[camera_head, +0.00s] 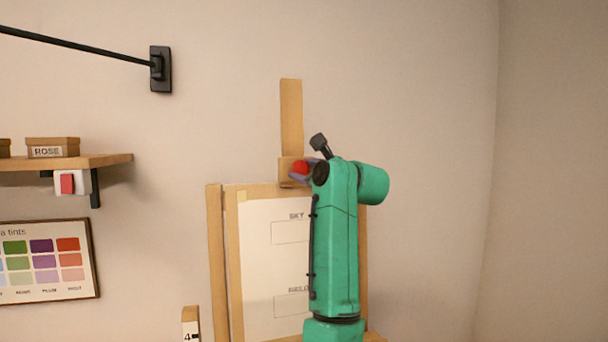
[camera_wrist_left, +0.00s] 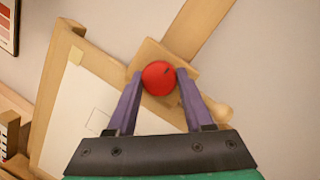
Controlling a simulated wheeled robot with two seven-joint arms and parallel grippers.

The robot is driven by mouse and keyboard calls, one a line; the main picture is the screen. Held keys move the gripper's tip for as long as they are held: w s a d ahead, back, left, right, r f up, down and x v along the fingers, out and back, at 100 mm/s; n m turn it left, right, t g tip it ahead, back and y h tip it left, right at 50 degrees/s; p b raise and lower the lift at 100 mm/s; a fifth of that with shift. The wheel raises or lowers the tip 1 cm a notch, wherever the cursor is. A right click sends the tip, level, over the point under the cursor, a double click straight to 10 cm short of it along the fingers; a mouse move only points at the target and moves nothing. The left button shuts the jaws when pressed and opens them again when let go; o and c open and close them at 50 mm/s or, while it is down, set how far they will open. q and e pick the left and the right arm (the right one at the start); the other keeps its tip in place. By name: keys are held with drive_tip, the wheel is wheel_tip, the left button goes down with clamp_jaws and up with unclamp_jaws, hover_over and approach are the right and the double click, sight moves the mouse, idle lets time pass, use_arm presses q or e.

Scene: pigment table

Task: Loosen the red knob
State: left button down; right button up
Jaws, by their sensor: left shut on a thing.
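The red knob (camera_head: 300,167) is on the wooden block (camera_head: 285,172) at the top of the easel, against the upright post (camera_head: 291,115). In the left wrist view the knob (camera_wrist_left: 159,78) is round, with a small dark mark near its right side. My left gripper (camera_wrist_left: 159,84) has one purple finger on each side of the knob and is shut on it. In the head view my left gripper (camera_head: 303,173) is partly hidden behind my green arm. My right gripper is not in view.
The easel holds a board with a white sheet (camera_head: 265,260) below the knob. A shelf (camera_head: 100,161) with a box labelled ROSE (camera_head: 52,147) and a tint chart (camera_head: 45,262) are on the wall at left. The wall to the right is bare.

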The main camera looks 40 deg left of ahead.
use_arm(q)
drive_tip(key=shift+s+f+m+b, duration=0.1)
drive_tip(key=shift+m+b, duration=0.55)
drive_tip(key=shift+m, duration=0.15)
drive_tip(key=m+t+b, duration=0.1)
drive_tip(key=m+b, duration=0.2)
drive_tip(key=m, duration=0.1)
drive_tip(key=m+t+b, duration=0.1)
drive_tip(key=m+b, duration=0.2)
drive_tip(key=m, duration=0.1)
drive_tip(key=m+t+b, duration=0.2)
drive_tip(key=m+b, duration=0.1)
drive_tip(key=m, duration=0.1)
drive_tip(key=shift+s+f+b, duration=0.1)
drive_tip(key=shift+b, duration=0.2)
drive_tip(key=m+t+h+b, duration=0.1)
drive_tip(key=m+b, duration=0.1)
drive_tip(key=m, duration=0.2)
drive_tip(key=shift+a, duration=0.1)
drive_tip(key=shift+m+t+h+b, duration=0.4)
drive_tip(key=shift+m+b, duration=0.4)
drive_tip(key=shift+m, duration=0.3)
drive_tip(key=shift+r, duration=0.2)
drive_tip(key=shift+c, duration=1.5)
unclamp_jaws()
drive_tip(key=shift+d, duration=0.2)
